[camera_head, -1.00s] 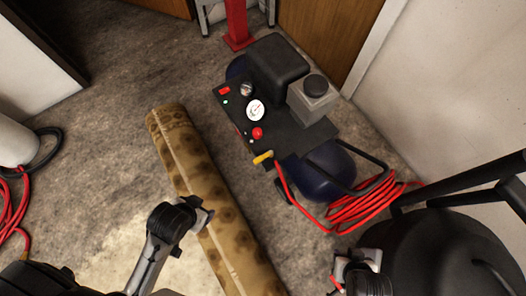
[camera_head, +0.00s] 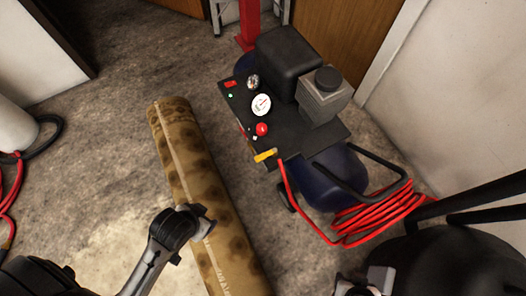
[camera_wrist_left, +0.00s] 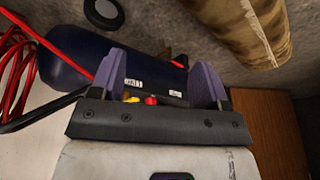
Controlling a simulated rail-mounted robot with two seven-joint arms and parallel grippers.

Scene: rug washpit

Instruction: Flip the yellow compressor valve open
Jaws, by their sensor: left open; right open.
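The yellow valve lever (camera_head: 265,156) sits at the near edge of the compressor's black panel (camera_head: 285,138), by the end of a red hose. In the left wrist view the yellow valve (camera_wrist_left: 132,100) shows beside a red knob (camera_wrist_left: 151,100), between my fingers in the picture. My left gripper (camera_wrist_left: 160,76) is open, with purple fingers apart and nothing between them; its contact with the valve is not visible. In the head view my left arm reaches over the rolled rug, left of the compressor. My right gripper (camera_head: 378,278) is at the bottom edge, partly cut off, away from the valve.
A rolled patterned rug (camera_head: 190,150) lies left of the compressor. A coiled red hose (camera_head: 375,218) lies right of its blue tank (camera_head: 330,185). A large black vessel (camera_head: 450,255) stands at lower right. Walls and a wooden door bound the back and right.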

